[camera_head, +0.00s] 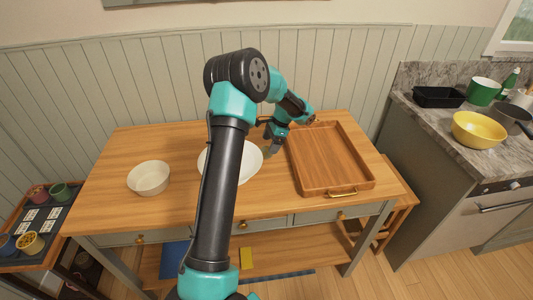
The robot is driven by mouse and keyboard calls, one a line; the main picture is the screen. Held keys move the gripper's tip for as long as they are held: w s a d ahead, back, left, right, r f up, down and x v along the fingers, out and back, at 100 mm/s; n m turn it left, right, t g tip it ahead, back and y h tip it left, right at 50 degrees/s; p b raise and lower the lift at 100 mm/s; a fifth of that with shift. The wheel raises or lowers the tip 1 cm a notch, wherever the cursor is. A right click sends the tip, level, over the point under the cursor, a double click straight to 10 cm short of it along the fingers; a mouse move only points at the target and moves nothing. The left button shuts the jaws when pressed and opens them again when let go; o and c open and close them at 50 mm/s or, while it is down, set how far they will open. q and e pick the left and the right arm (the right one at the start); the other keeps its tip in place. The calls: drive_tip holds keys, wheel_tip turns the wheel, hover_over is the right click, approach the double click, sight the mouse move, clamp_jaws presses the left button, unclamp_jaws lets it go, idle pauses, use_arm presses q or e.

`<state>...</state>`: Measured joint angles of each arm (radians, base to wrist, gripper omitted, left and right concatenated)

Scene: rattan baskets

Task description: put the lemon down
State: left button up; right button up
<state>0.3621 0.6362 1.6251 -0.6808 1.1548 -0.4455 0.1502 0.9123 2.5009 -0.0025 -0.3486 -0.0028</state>
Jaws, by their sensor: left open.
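My left arm reaches up from the bottom middle and bends over toward the table's back. My left gripper (274,147) points down between the white plate and the wooden tray, and it is open. The white plate (250,163) lies partly behind my arm. The wooden tray (325,155) is just right of the gripper, and its visible floor looks empty. I cannot make out a lemon; it may be hidden behind my arm or gripper. My right gripper is not in view.
A white bowl (149,179) stands on the left of the wooden table (110,200). A side counter (430,110) at right holds a yellow bowl (479,130), a black pan (438,97) and a green pot (483,91). The table's front left is clear.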

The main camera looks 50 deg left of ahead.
sight(266, 150)
use_arm(q)
drive_tip(key=x, duration=0.5)
drive_tip(key=shift+w, duration=0.1)
idle(0.3)
drive_tip(key=c, duration=1.1)
wheel_tip(266, 150, up, 10)
idle(0.8)
